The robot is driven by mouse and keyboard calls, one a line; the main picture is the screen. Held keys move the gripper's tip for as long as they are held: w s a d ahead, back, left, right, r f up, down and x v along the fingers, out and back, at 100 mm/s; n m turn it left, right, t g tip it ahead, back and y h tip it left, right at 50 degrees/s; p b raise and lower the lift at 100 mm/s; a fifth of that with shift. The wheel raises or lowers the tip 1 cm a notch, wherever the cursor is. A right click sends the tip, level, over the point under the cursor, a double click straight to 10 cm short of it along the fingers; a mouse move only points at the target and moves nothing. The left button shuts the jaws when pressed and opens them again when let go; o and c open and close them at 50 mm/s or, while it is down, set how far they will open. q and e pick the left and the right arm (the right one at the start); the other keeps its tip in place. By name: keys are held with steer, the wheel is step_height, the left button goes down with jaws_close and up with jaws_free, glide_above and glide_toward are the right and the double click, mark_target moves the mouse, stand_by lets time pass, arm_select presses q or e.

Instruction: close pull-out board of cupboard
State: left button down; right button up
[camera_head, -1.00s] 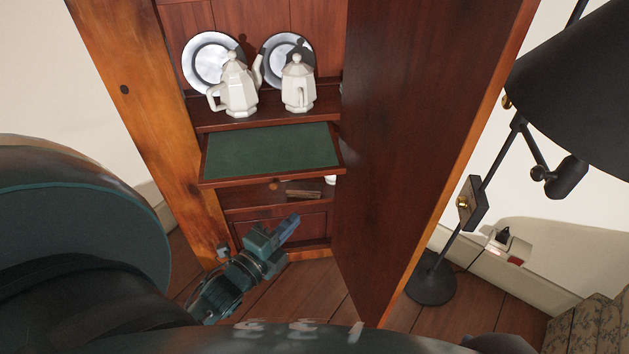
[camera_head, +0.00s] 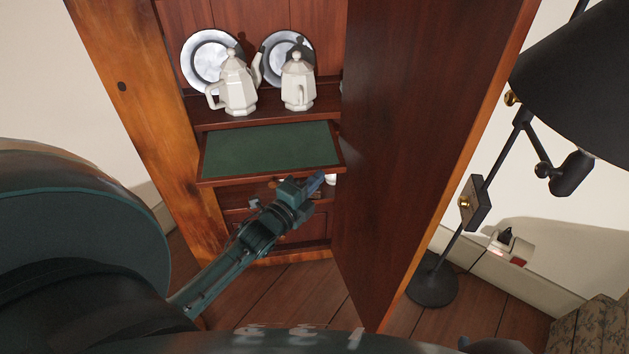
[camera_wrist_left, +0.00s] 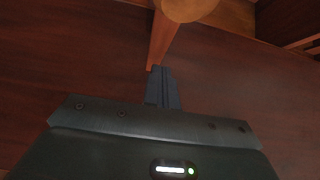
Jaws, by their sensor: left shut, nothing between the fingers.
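The pull-out board (camera_head: 270,150) of the cupboard (camera_head: 150,100) has a green top and a reddish wood rim, and it sticks out below the shelf. My left gripper (camera_head: 325,180) is shut and empty, by the right part of the board's front edge. In the head view it overlaps the space just below that edge; I cannot tell if it touches. In the left wrist view the closed fingers (camera_wrist_left: 163,87) point at a narrow wooden strip, with a round wooden knob (camera_wrist_left: 185,6) at the top. My right gripper is not in view.
The cupboard's open door (camera_head: 410,140) stands right of the board, close to my left gripper. White pots (camera_head: 236,88) and metal plates (camera_head: 208,58) stand on the shelf above. A black lamp (camera_head: 575,75) stands further right. Wooden floor (camera_head: 290,290) lies below.

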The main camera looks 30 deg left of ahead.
mark_target(306, 139)
arm_select(q)
steer(key=shift+w+a, duration=0.15)
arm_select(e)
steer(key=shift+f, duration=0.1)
arm_select(q)
steer(key=w+a+b, duration=0.1)
steer(key=w+a, duration=0.2)
steer(key=w+a+b, duration=0.2)
steer(key=w, duration=0.2)
steer(key=w+a+b, duration=0.2)
steer(key=w+a, duration=0.1)
steer(key=shift+w+a+f, duration=0.15)
steer(key=shift+a, duration=0.15)
steer(key=shift+w+a, duration=0.25)
steer(key=shift+a, duration=0.05)
steer(key=shift+w+a, duration=0.1)
steer(key=shift+r, duration=0.2)
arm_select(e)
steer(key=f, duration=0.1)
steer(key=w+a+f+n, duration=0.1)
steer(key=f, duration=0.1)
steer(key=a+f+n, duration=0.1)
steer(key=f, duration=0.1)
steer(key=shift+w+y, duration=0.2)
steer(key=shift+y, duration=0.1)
